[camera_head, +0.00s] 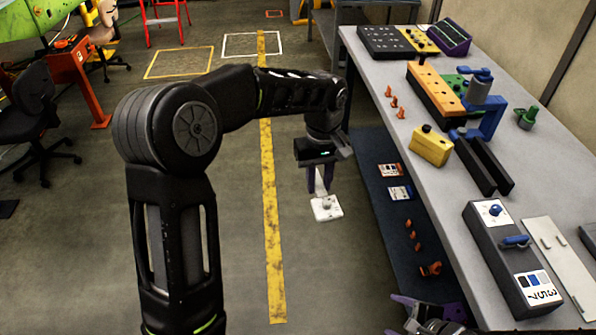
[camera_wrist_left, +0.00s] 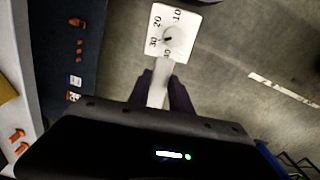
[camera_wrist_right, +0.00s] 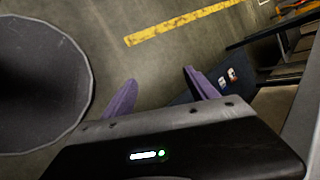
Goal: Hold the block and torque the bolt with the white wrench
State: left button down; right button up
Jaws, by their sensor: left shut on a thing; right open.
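My left gripper (camera_head: 319,188) is shut on the white wrench (camera_head: 327,209) and holds it in the air over the floor, left of the workbench. The left wrist view shows the wrench's square white head (camera_wrist_left: 184,20) with dial numbers and a round knob; its handle is between the purple fingers. A yellow block (camera_head: 431,147) with a dark bolt-like knob on top stands on the workbench, with no gripper at it. My right gripper (camera_head: 428,312) is low at the picture's bottom edge beside the bench. In the right wrist view its fingers (camera_wrist_right: 160,90) are apart with nothing between them.
The workbench (camera_head: 395,130) runs along the right. It carries a blue clamp (camera_head: 491,120), an orange-topped block (camera_head: 436,88), dark bars (camera_head: 481,165) and a grey box (camera_head: 512,262). A lower shelf (camera_head: 375,160) holds cards and orange parts.

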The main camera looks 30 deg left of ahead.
pick_arm(q)
jog(key=d+f+m, duration=0.2)
jog(key=d+m, duration=0.5)
jog(key=m, duration=0.2)
jog(key=shift+w+f, duration=0.2)
jog(key=shift+w, duration=0.2)
pick_arm(e)
jog(key=s+d+f+n+g+h, duration=0.1)
jog(key=s+d+f+n, duration=0.2)
jog(key=s+f+n, duration=0.1)
jog(key=s+d+f+n+g+h, duration=0.1)
jog(key=s+d+f+n+g, duration=0.1)
jog(key=s+f+n, duration=0.3)
jog(key=s+d+n, duration=0.1)
jog(key=s+n, duration=0.1)
jog(key=s, duration=0.2)
jog(key=shift+f+g+h, duration=0.25)
jog(key=shift+g+h, duration=0.05)
jog(key=shift+h, duration=0.1)
